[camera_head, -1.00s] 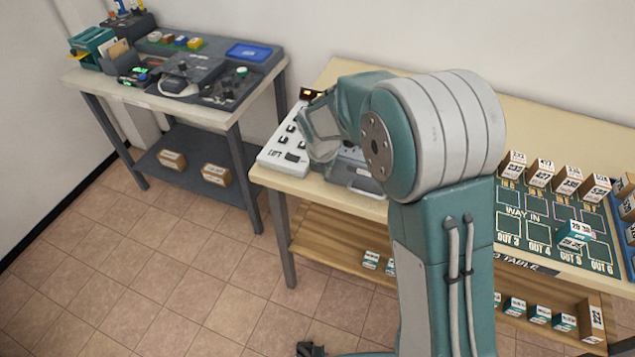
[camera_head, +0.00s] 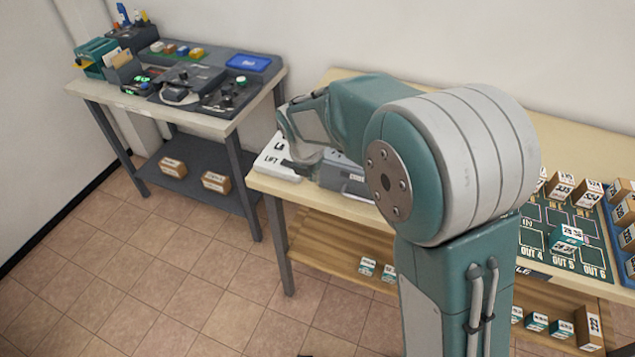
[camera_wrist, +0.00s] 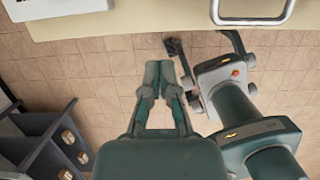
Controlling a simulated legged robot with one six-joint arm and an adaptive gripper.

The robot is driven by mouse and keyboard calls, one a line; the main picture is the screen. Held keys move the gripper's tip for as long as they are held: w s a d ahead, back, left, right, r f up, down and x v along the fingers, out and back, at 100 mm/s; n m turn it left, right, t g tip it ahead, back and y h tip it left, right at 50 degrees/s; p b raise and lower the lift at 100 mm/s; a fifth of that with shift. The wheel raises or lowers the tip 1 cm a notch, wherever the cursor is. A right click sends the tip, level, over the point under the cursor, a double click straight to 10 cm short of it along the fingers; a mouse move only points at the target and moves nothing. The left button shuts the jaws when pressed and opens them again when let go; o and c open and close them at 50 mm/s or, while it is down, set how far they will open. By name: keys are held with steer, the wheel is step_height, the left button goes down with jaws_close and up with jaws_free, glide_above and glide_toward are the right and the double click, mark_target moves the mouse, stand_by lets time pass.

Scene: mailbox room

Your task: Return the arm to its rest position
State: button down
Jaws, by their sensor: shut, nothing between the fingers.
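My arm shows large in the head view, bent over the long sorting table (camera_head: 562,122), with its upper link rising at the right of centre. Its forearm reaches left over the table's left part. In the wrist view my gripper (camera_wrist: 164,66) has its two fingers together and empty. It is seen against the tiled floor, just off the table's front edge. I cannot make out the fingertips clearly in the head view.
A white button panel (camera_head: 275,162) and a grey device (camera_head: 345,180) lie under the forearm. A smaller table (camera_head: 215,121) stands at the left, with cartons (camera_head: 172,167) on its lower shelf. Small boxes (camera_head: 567,237) stand at the right. Tiled floor (camera_head: 170,265) is free in front.

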steer(key=s+d+r+m+t, duration=0.1)
steer(key=s+d+r+m, duration=1.05)
steer(key=r+m, duration=0.3)
steer(key=s+d+m+t, duration=0.1)
steer(key=s+d+m, duration=0.2)
steer(key=s+m, duration=0.4)
steer(key=s+d+m+t+y, duration=0.1)
steer(key=s+d+m, duration=0.2)
steer(key=s+m, duration=0.4)
steer(key=m, duration=0.3)
steer(key=shift+s+f, duration=0.15)
steer(key=shift+f, duration=0.1)
steer(key=shift+m, duration=0.25)
